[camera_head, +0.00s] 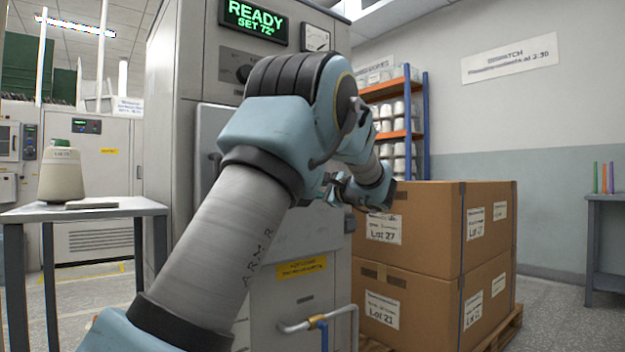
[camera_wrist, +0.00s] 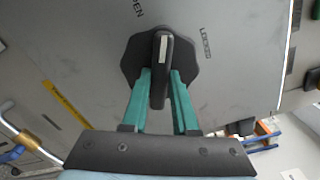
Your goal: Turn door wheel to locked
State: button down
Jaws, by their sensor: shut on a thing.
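In the wrist view the door wheel (camera_wrist: 134,62) is a dark, lobed knob on a grey door (camera_wrist: 85,55). A raised bar (camera_wrist: 161,55) with a pale mark crosses its middle, pointing toward the top of the picture. The word LOCKED (camera_wrist: 206,43) is printed to the right of the wheel. A partly cut-off word ending in PEN (camera_wrist: 138,8) is at the top, left of the bar. My gripper (camera_wrist: 161,82) has its two green fingers on either side of the bar, shut on it. In the head view my arm hides the wheel.
In the head view the grey machine (camera_head: 185,75) shows a READY SET 72° display (camera_head: 254,22). A bent pipe (camera_head: 340,312) sticks out low on its front. Stacked cartons (camera_head: 440,225) stand close at right. A table (camera_head: 95,211) with a cone of thread (camera_head: 62,178) is at left.

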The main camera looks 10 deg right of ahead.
jog(key=m+p, duration=1.2)
jog(key=p, duration=0.6)
jog(key=shift+m, duration=0.4)
jog(key=c, duration=0.7)
grip_release()
jog(key=shift+s, duration=0.1)
jog(key=v, duration=1)
jog(key=shift+s+d, duration=0.2)
jog(key=shift+s, duration=0.05)
